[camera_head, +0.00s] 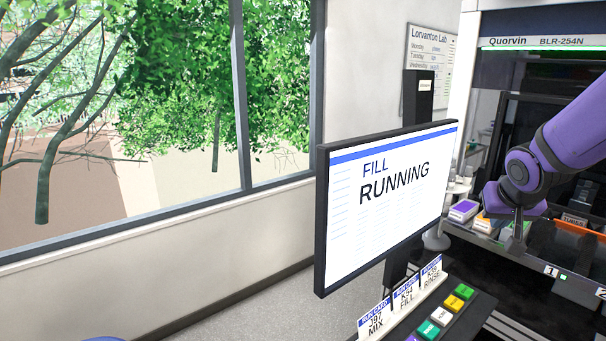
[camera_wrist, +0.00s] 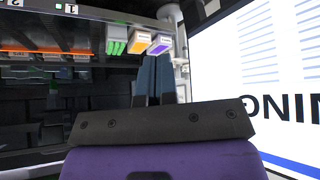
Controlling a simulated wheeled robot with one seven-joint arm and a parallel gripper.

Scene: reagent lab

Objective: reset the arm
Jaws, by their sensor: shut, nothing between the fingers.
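My gripper (camera_head: 518,224) hangs at the end of my purple arm, at the right of the head view. It is in front of the Quorvin machine (camera_head: 545,43), near a row of small coloured boxes. In the wrist view my gripper (camera_wrist: 153,78) shows its two dark fingers side by side, shut with nothing between them. A purple-topped box (camera_wrist: 159,45) and an orange-topped box (camera_wrist: 140,41) appear beyond the fingertips there. The gap between fingers and boxes cannot be told.
A monitor (camera_head: 385,205) reading "FILL RUNNING" stands left of my arm; its screen (camera_wrist: 270,75) fills the wrist view's right side. Below it are run cards (camera_head: 405,293) and coloured buttons (camera_head: 441,315). A wall sign (camera_head: 431,50) hangs behind. A window (camera_head: 180,100) fills the left.

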